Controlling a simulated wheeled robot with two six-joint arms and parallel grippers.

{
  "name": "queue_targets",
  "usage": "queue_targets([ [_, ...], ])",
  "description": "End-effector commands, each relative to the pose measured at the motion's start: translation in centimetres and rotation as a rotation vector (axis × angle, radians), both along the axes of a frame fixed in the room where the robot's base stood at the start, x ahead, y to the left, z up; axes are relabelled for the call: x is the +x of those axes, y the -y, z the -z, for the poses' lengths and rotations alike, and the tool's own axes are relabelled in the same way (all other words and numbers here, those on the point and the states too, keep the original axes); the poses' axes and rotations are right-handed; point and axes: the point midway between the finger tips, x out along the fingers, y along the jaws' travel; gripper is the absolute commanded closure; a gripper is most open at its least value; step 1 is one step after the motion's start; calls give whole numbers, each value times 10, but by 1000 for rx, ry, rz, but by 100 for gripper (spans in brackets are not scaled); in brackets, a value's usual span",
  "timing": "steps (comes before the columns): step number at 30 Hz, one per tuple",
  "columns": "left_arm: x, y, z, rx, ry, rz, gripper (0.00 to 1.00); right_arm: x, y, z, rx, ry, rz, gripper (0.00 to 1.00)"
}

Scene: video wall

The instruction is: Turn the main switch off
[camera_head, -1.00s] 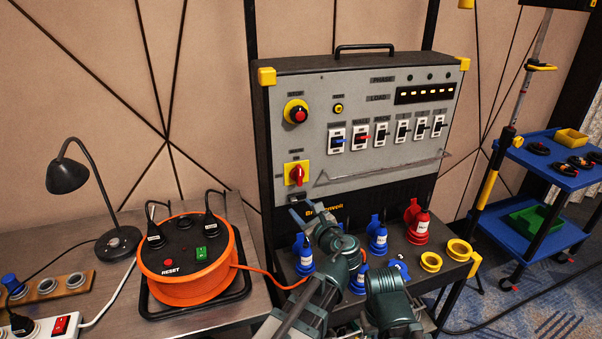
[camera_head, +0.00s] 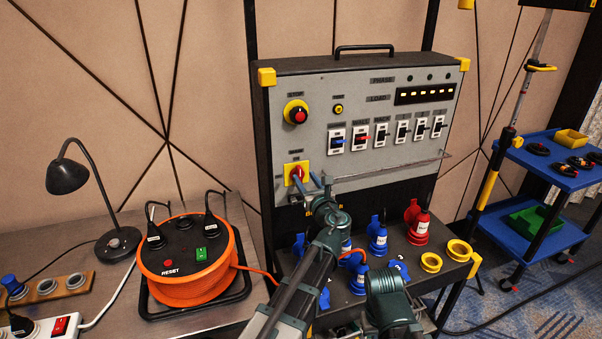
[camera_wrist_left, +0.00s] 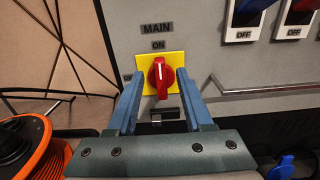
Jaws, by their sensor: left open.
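The main switch (camera_head: 297,174) is a red rotary knob on a yellow plate at the lower left of the grey panel. In the left wrist view the main switch (camera_wrist_left: 160,77) stands upright, its white mark pointing up to the ON label. My left gripper (camera_head: 311,181) is open in front of the plate. In the wrist view the blue fingers of my left gripper (camera_wrist_left: 158,78) lie either side of the knob, with a gap showing. I cannot tell whether they reach its depth. My right gripper is not in view.
A metal rail (camera_head: 390,172) runs across the panel right of the switch. Red stop button (camera_head: 299,115) is above it. An orange cable reel (camera_head: 185,262) sits to the left.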

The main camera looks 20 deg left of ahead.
Motion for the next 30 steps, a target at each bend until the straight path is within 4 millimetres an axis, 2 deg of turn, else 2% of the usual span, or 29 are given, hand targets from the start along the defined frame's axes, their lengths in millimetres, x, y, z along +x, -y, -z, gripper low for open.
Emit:
queue_targets([
  [1, 11, -5, 0, 0, 0, -2, 49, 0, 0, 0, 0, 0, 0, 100],
  [3, 19, -11, 0, 0, 0, -2, 49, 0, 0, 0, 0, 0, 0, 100],
  [9, 33, -22, 0, -1, 1, -1, 49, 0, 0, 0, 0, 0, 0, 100],
  [21, 37, -25, 0, -1, 1, 0, 49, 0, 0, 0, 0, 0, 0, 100],
  [23, 37, -25, 0, -1, 1, 0, 58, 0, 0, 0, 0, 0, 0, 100],
  [30, 37, -25, 0, -1, 1, 0, 100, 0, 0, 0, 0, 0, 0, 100],
])
